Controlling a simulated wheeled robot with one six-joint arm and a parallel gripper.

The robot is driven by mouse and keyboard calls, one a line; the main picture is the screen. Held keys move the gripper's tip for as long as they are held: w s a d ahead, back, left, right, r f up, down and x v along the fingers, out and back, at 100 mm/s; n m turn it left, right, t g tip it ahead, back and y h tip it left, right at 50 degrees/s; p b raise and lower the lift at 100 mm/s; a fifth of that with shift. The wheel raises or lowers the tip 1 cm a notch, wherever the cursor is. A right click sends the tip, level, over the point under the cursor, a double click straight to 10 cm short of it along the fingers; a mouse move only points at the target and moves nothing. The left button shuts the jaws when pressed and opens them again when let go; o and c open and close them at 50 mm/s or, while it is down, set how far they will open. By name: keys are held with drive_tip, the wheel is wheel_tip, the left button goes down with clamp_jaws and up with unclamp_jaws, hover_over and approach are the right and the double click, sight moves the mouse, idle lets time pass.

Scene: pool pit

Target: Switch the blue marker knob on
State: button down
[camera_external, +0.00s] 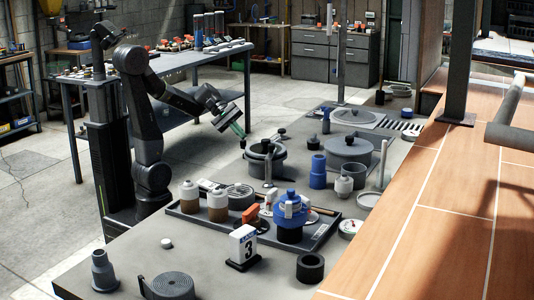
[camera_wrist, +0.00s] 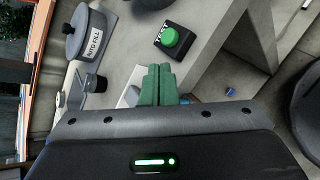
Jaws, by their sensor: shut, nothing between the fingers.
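My gripper (camera_external: 239,132) has green fingers, held above the near-left edge of the grey counter, beside a grey pot (camera_external: 265,162). In the wrist view my gripper (camera_wrist: 158,72) is shut with nothing between the fingers. A small blue piece (camera_wrist: 231,91) shows right of the fingers, close to the gripper body; it is too small to tell whether it is the marker knob. In the external view a blue-topped valve (camera_external: 290,207) stands in the dark tray, apart from my gripper. No knob with a clear blue marker can be made out.
The wrist view shows a green button marked TEST (camera_wrist: 172,42) beyond the fingers and a grey pot labelled AUTO FILL (camera_wrist: 88,35) at left. The counter also holds bottles (camera_external: 217,205), a blue cylinder (camera_external: 318,172), a lidded pot (camera_external: 348,152) and a block marked 3 (camera_external: 243,247).

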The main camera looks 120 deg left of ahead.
drive_tip(key=s+a+n+t+y+b, duration=0.3)
drive_tip(key=s+a+n+y+b, duration=0.45)
drive_tip(key=a, duration=0.55)
wheel_tip(320, 180, down, 19)
drive_tip(key=m+p, duration=0.1)
drive_tip(key=shift+w+d+t+p, duration=0.25)
drive_tip(key=shift+d+t+p, duration=0.05)
drive_tip(key=shift+d+p, duration=0.15)
drive_tip(key=b+x, duration=0.2)
drive_tip(key=x, duration=0.8)
drive_tip(key=shift+d+r+p, duration=0.4)
drive_tip(key=shift+d+r, duration=0.95)
drive_tip(key=shift+d, duration=0.15)
drive_tip(key=shift+r, duration=0.1)
